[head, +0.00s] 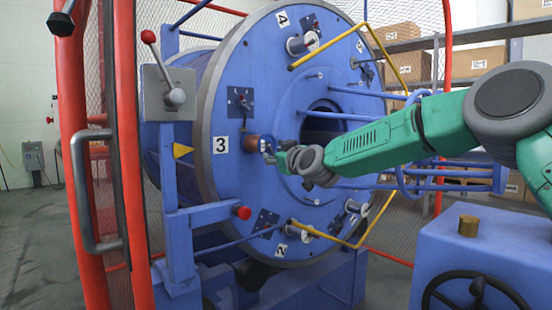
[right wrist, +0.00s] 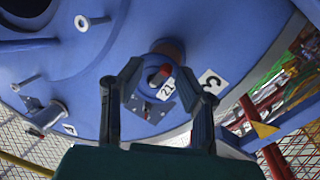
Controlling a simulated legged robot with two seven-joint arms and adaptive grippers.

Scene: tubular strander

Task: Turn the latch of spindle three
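The blue strander disc (head: 235,190) carries a white label "3" (head: 221,145) on its left side. Beside the label is the brown round part of spindle three (head: 251,143). In the right wrist view, a blue hub with a red-tipped piece (right wrist: 160,75) and a "21" tag (right wrist: 166,89) shows at this spindle. A dark plate with a small fitting (right wrist: 148,108) lies beside it. My right gripper (head: 268,147) is at the spindle; in the right wrist view its fingers (right wrist: 160,80) are apart, on either side of the hub. Contact cannot be told. My left gripper is not in view.
Yellow bent rods (head: 330,240) and blue bars (head: 345,89) stick out from the disc around my right arm. A lever box (head: 168,92) and red guard frame (head: 128,150) stand left. A blue cabinet with a handwheel (head: 475,290) stands at the lower right.

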